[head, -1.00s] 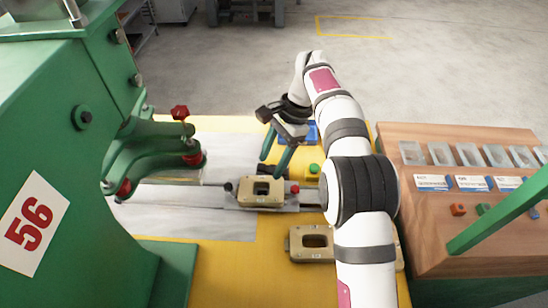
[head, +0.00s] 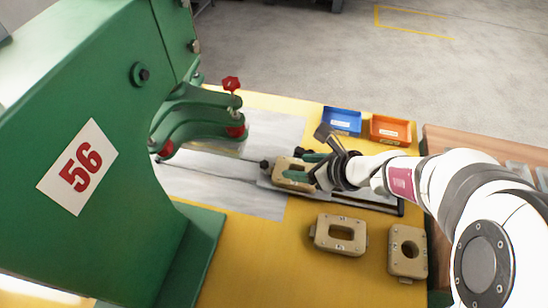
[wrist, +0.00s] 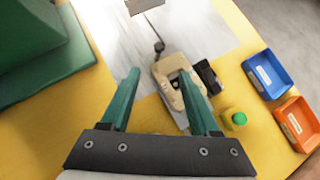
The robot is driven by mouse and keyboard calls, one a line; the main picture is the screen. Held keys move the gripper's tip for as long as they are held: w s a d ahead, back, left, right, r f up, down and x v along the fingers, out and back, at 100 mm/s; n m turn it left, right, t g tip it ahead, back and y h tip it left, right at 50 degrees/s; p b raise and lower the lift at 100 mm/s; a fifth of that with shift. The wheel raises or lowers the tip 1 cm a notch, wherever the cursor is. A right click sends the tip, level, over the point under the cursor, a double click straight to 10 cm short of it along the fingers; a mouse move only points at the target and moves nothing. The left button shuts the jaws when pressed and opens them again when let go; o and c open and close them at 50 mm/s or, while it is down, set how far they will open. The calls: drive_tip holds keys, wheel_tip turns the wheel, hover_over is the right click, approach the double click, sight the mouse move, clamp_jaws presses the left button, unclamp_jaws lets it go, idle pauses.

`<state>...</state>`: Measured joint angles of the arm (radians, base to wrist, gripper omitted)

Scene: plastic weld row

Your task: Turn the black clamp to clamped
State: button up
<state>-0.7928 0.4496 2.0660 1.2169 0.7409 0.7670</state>
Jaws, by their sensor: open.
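A tan fixture block (head: 283,168) with an opening in it sits on the slide rail; it also shows in the wrist view (wrist: 166,88). A small black knob on a short rod (head: 265,164) stands at its left end, and shows beyond the block in the wrist view (wrist: 159,46). A black piece (wrist: 208,77) lies beside the block's right side there. I cannot tell for sure which of these is the black clamp's handle. My gripper (head: 303,166) is open, its green fingers over the block. In the wrist view my gripper (wrist: 161,80) spans the block; contact cannot be told.
The green press (head: 120,110) stands at the left, its red-knobbed arms (head: 205,120) reaching over the plate. Two loose tan blocks (head: 324,245) (head: 396,267) lie in front. Blue (head: 342,131) and orange (head: 390,139) bins stand behind. A green button (wrist: 236,119) is near the rail.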

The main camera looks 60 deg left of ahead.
sight(265, 164)
drive_tip(key=x, duration=1.5)
drive_tip(key=shift+s, duration=0.1)
clamp_jaws()
